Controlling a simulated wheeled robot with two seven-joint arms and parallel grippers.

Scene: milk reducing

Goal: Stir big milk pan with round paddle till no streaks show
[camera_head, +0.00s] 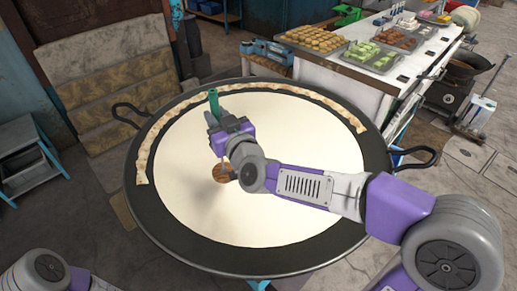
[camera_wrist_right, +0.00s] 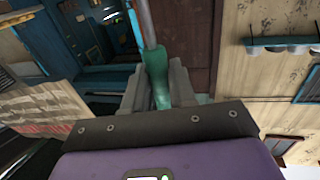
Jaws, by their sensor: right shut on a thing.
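The big milk pan (camera_head: 160,228) is a wide dark pan with two loop handles, filled with smooth cream-white milk (camera_head: 290,170). A tan crust strip (camera_head: 165,110) curves along its far inner rim. My right gripper (camera_head: 214,118) is over the milk, left of the pan's middle, shut on the green handle (camera_head: 213,100) of the paddle. The handle also shows between the jaws in the right wrist view (camera_wrist_right: 160,82). The brown round paddle head (camera_head: 221,173) shows at the milk surface below the gripper, partly hidden by my arm. My left gripper is not visible; only part of my left arm shows at bottom left.
A white counter (camera_head: 340,75) at the back right holds trays of sweets (camera_head: 370,55). A blue-framed stand (camera_head: 30,165) is at the left. Bare floor lies around the pan.

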